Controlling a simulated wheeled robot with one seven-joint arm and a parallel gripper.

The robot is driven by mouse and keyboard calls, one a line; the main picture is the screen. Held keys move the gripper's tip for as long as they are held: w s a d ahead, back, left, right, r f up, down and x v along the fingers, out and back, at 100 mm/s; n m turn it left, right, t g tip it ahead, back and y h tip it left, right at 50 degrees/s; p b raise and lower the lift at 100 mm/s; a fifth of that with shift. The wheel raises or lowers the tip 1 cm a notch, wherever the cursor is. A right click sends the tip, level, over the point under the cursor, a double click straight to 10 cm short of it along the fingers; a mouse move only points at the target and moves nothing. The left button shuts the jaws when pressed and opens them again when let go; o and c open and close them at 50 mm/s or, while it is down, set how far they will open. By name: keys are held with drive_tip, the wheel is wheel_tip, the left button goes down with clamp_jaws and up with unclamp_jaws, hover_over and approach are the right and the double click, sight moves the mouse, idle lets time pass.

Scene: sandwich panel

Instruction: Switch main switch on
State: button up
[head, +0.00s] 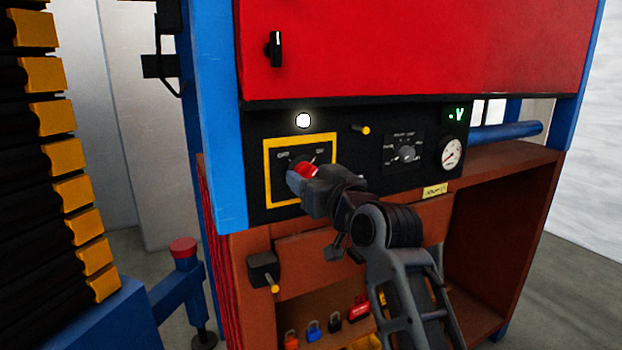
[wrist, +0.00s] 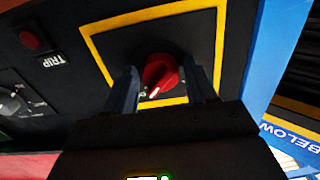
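The main switch is a red rotary knob (wrist: 160,72) inside a yellow square frame (wrist: 151,21) on a black panel. A white pointer mark shows on the knob in the wrist view. My gripper (wrist: 162,82) is open, with one dark finger on each side of the knob and gaps between the fingers and the knob. In the head view, my gripper (head: 301,173) is in front of the yellow frame (head: 267,172) and covers most of the knob; a bit of red (head: 307,170) shows there.
A white lamp (head: 303,120) above the frame is lit. A blue post (head: 212,110) stands close left. Padlocks (head: 313,328) hang below.

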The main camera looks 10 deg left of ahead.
drive_tip(key=shift+o, duration=1.2)
drive_tip(key=b+v, duration=0.1)
drive_tip(key=v, duration=0.6)
drive_tip(key=shift+s+d, duration=0.2)
drive_tip(key=shift+s, duration=0.15)
drive_tip(key=shift+f, duration=0.1)
